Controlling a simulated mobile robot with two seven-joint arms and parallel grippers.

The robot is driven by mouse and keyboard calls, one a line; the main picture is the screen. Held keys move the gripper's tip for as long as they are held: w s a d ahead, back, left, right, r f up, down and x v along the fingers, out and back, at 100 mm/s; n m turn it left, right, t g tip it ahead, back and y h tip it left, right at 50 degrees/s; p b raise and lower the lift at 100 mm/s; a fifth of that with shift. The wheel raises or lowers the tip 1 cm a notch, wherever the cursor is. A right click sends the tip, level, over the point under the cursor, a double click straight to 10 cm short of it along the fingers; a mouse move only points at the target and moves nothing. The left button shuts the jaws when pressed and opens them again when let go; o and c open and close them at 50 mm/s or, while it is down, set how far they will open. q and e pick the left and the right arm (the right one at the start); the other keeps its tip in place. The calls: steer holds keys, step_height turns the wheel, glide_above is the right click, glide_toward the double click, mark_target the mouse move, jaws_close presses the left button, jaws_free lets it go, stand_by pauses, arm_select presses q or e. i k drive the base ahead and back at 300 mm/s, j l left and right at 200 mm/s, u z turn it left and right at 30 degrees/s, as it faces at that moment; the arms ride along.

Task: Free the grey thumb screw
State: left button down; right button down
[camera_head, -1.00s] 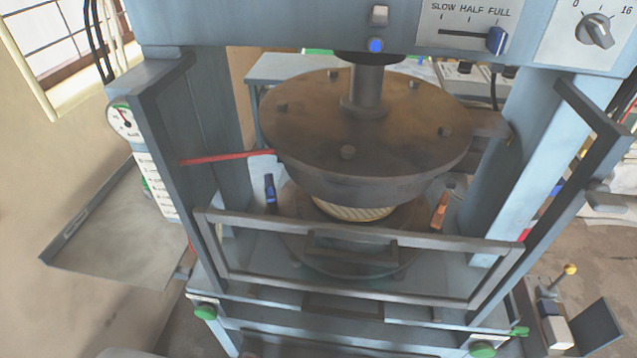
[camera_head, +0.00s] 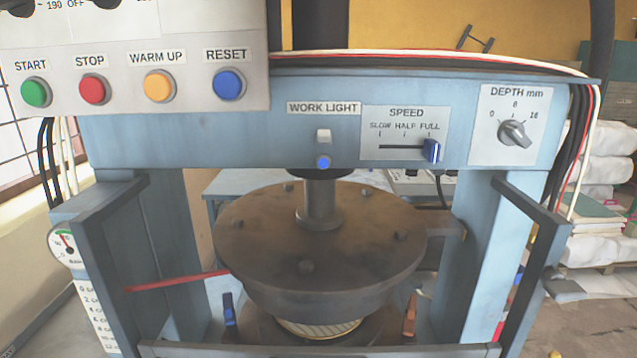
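Neither of my grippers is in view. I cannot make out a part that is clearly the grey thumb screw. A grey rounded part (camera_head: 565,290) sticks out at the right side post, but I cannot tell what it is. The press's round brown upper plate (camera_head: 320,250) hangs on a grey shaft (camera_head: 319,200), with several small bolt heads on top. A pale ribbed ring shows beneath it (camera_head: 318,328). A blue clip (camera_head: 229,310) stands at its left and an orange clip (camera_head: 410,315) at its right.
The blue crossbeam carries a work light switch (camera_head: 323,137), a blue speed slider (camera_head: 431,150) near FULL and a grey depth knob (camera_head: 513,133). A button panel (camera_head: 130,75) fills the upper left. A dark guard frame (camera_head: 320,350) crosses the front. A red rod (camera_head: 178,281) lies left.

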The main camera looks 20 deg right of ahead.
mark_target(556, 285)
steer(key=z, duration=1.8)
